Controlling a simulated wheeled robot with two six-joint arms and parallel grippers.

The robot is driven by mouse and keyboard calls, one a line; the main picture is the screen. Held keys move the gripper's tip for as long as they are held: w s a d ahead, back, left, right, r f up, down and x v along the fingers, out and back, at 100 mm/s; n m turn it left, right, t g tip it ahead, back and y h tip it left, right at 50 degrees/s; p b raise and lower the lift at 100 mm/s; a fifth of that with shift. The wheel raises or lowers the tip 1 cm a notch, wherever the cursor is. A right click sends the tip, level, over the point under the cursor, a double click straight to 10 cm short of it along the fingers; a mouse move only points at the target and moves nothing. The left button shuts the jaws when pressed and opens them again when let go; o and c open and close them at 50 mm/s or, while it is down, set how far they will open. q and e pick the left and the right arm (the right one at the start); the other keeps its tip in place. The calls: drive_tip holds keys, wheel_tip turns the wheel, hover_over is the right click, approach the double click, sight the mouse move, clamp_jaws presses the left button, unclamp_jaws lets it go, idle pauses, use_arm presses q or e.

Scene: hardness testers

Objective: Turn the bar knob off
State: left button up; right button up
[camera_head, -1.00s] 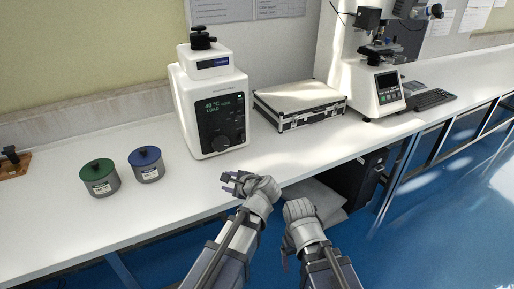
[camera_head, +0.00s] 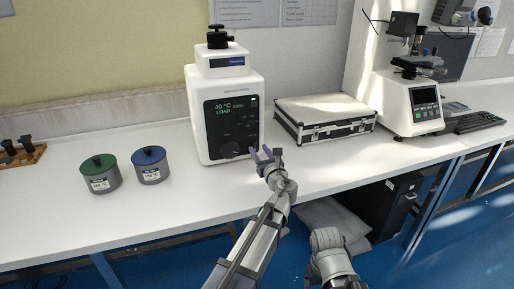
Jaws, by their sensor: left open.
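A white tester (camera_head: 205,115) stands on the bench with a black front panel. Its display (camera_head: 230,107) reads about "40 °C" and "LOAD". A dark round knob (camera_head: 230,149) sits low on the panel; its bar and angle are too small to make out. My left gripper (camera_head: 266,154) is open and empty in front of the panel's lower right corner, right of the round knob. The fingers overlap the tester's lower right edge in the picture, and contact cannot be told. My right gripper (camera_head: 325,239) is low in front of the bench, its fingers not clearly shown.
A green-lidded pot (camera_head: 101,184) and a blue-lidded pot (camera_head: 151,175) stand left of the tester. A silver case (camera_head: 325,113) lies to its right. Another instrument (camera_head: 408,100) and a keyboard (camera_head: 474,122) are farther right. The bench front is clear.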

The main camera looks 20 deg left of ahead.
sight(255, 144)
use_arm(q)
drive_tip(key=shift+x, duration=1.65)
clamp_jaws()
